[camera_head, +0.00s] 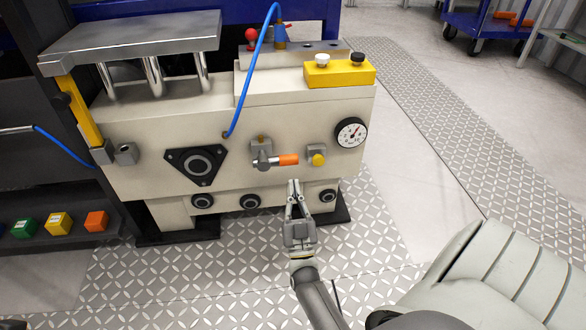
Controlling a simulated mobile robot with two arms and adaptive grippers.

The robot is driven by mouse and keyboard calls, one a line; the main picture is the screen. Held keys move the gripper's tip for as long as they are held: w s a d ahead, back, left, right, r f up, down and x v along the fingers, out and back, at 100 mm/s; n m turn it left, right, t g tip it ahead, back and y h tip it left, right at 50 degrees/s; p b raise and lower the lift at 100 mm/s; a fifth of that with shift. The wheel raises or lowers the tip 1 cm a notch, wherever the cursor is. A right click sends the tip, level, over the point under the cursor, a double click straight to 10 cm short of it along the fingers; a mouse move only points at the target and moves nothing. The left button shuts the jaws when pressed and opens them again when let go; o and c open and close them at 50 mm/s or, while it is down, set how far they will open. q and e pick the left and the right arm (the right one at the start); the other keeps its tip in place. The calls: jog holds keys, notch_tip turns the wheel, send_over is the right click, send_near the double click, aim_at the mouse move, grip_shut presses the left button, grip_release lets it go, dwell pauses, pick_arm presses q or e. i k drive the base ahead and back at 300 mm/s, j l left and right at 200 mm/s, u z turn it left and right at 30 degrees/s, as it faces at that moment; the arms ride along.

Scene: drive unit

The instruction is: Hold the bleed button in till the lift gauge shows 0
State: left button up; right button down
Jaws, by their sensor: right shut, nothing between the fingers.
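The yellow bleed button (318,159) sits in a small grey housing on the front of the cream drive unit (290,115). The round white gauge (351,133) is to its upper right; its needle seems to point up and right, but the numbers are too small to read. My right gripper (294,184) is shut and empty, fingers pointing up the picture. Its tips show below and left of the button, apart from it. My left gripper is not in view.
A valve with an orange handle (287,160) sits just left of the button. A yellow box (340,72) with a white and a black knob is on top of the unit. A blue hose (253,65) arches over the unit. Patterned floor plates (230,270) lie in front.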

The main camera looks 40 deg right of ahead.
aim_at(317, 159)
jog(key=z, duration=1.45)
